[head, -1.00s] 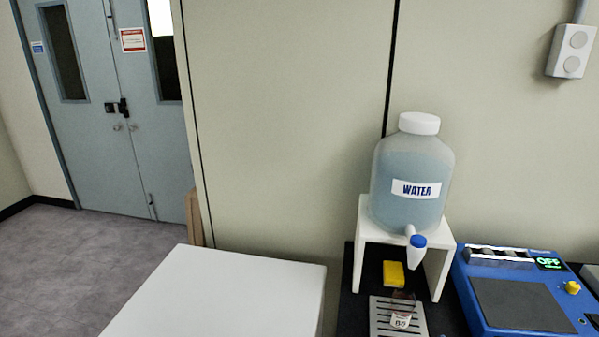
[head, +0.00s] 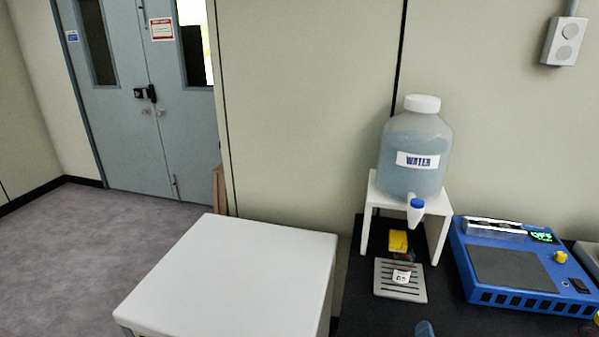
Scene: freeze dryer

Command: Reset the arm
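Neither of my arms nor grippers shows in the head view, so their pose and finger state are hidden. A water jug (head: 413,178) with a white cap and a blue-tipped spigot stands on a white stand (head: 438,238). Below the spigot, a small clear vessel with a white label (head: 401,276) sits on a slotted metal drip tray (head: 388,292). A yellow block (head: 398,241) lies just behind it.
A blue device (head: 515,268) with a display reading OFF sits on the black bench (head: 362,318) at right. A white-topped surface (head: 232,275) stands at centre left. Grey double doors (head: 150,110) are at back left, with open floor (head: 90,240) before them. A small blue object (head: 424,329) shows at the bottom edge.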

